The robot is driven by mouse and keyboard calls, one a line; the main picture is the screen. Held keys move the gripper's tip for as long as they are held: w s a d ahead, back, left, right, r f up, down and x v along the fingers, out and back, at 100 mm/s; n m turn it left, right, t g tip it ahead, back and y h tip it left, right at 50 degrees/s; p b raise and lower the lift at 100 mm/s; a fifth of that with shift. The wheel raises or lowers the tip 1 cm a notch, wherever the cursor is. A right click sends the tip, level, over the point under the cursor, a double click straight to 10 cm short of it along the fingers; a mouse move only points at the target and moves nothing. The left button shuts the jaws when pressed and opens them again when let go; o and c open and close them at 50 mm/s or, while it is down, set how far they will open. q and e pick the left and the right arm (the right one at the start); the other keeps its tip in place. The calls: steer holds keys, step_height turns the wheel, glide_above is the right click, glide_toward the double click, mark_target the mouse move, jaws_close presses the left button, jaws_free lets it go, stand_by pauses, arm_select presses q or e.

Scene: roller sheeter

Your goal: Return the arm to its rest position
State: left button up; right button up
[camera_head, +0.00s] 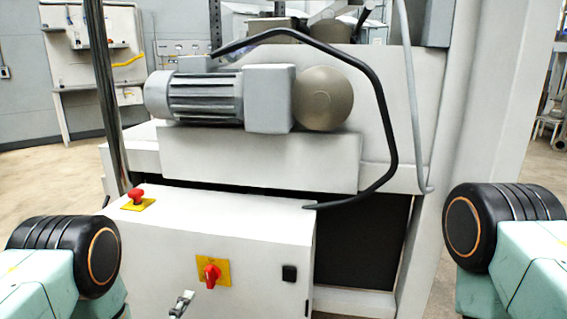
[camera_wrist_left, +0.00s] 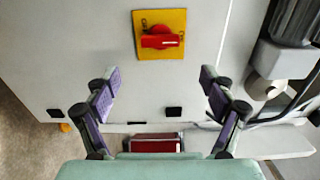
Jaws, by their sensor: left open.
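In the left wrist view my left gripper (camera_wrist_left: 160,84) is open, with its two purple-padded fingers wide apart and nothing between them. Ahead of it, beyond the fingertips, a red rotary switch (camera_wrist_left: 160,41) sits on a yellow plate; its handle lies crosswise in this view. The fingers are apart from the switch. In the head view the same switch (camera_head: 212,274) is on the front of the white control box (camera_head: 160,255). My two teal arms show at the lower left and lower right of the head view. My right gripper is out of view.
A red emergency button (camera_head: 137,196) on a yellow base tops the box. A grey motor (camera_head: 205,97) and a black hose (camera_head: 387,110) are above and behind. A dark pole (camera_head: 102,85) rises at the left. Open floor (camera_head: 35,180) shows at the left.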

mark_target(208, 280)
arm_select(q)
steer(key=w, duration=0.3)
steer(key=w+d, duration=0.1)
steer(key=w, duration=0.5)
steer(key=shift+d, duration=0.4)
steer(key=shift+w+n, duration=0.15)
steer(key=shift+n, duration=0.15)
steer(key=n, duration=0.3)
steer(key=shift+n+b, duration=0.4)
steer(key=n+b, duration=0.1)
steer(key=n, duration=0.3)
steer(key=shift+a+r+n, duration=0.1)
steer(key=shift+n, duration=0.3)
steer(key=n+b, duration=0.1)
steer(key=n, duration=0.3)
steer(key=shift+n, duration=0.3)
steer(key=n+b, duration=0.1)
steer(key=n, duration=0.3)
steer(key=shift+a+r, duration=0.1)
steer(key=shift+a, duration=0.05)
